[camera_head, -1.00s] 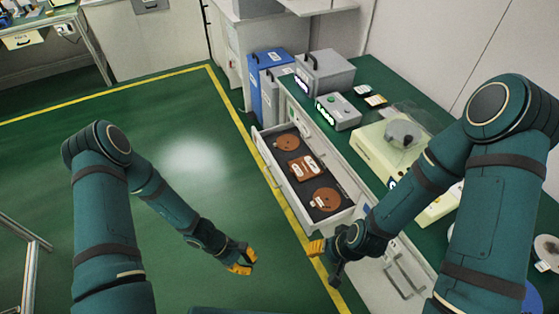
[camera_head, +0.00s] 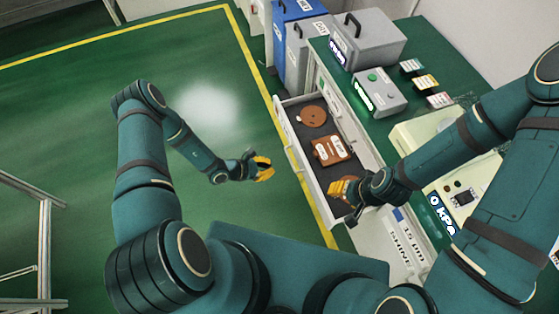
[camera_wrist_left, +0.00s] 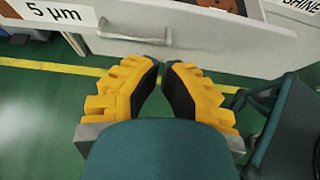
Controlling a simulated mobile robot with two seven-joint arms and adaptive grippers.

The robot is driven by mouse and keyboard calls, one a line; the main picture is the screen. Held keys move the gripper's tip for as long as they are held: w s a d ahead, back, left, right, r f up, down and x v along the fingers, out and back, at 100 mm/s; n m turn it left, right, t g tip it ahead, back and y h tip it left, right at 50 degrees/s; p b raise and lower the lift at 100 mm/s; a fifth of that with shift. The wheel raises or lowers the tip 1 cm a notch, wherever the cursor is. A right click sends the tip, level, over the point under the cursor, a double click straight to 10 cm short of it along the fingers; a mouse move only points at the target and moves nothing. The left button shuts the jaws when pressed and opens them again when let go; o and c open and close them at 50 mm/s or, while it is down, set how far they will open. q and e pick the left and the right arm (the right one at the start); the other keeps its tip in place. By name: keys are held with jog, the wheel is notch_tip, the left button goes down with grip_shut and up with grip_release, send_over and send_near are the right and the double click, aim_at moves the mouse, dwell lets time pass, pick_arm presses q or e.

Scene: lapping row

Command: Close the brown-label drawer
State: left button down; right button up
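The drawer (camera_head: 287,140) stands pulled out of the cabinet, with brown discs and a brown box-like piece (camera_head: 332,149) inside. In the left wrist view, its pale front (camera_wrist_left: 215,35) carries a bar handle (camera_wrist_left: 135,36) and a label with a brown edge reading 5 µm (camera_wrist_left: 52,14). My left gripper (camera_head: 265,168) is just outside the drawer front, apart from it. In the wrist view its fingers (camera_wrist_left: 163,66) have their tips almost together, with nothing between them. My right gripper (camera_head: 340,188) appears over the drawer's near end, hiding part of a disc; its opening is unclear.
The green-topped bench (camera_head: 398,62) carries a grey case (camera_head: 370,40), a control box (camera_head: 377,92) and a cream machine (camera_head: 425,130). Blue and grey bins (camera_head: 290,35) stand beyond the drawer. The green floor left of the drawer is clear.

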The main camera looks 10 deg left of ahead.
aim_at(303, 163)
pick_arm(q)
jog(key=x, duration=0.3)
jog(key=b+x, duration=0.1)
jog(key=x, duration=0.3)
jog(key=r+x, duration=0.1)
jog(key=x, duration=0.3)
jog(key=shift+w+d+b, duration=0.2)
jog(key=shift+d+b, duration=0.2)
jog(key=shift+d, duration=0.1)
jog(key=shift+w+d, duration=0.3)
jog(key=shift+d, duration=0.1)
jog(key=shift+w+d, duration=0.35)
jog(key=shift+d, duration=0.15)
jog(key=w+d+b, duration=0.1)
jog(key=w+d, duration=0.1)
jog(key=d, duration=0.2)
jog(key=w+d+b, duration=0.1)
jog(key=w+d, duration=0.2)
jog(key=d, duration=0.1)
jog(key=w+d+b, duration=0.1)
jog(key=w+d, duration=0.1)
jog(key=d, duration=0.2)
jog(key=shift+w, duration=0.4)
jog(key=shift+w+d+b, duration=0.45)
jog(key=shift+w+d, duration=0.05)
jog(key=shift+d, duration=0.1)
jog(key=shift+a, duration=0.15)
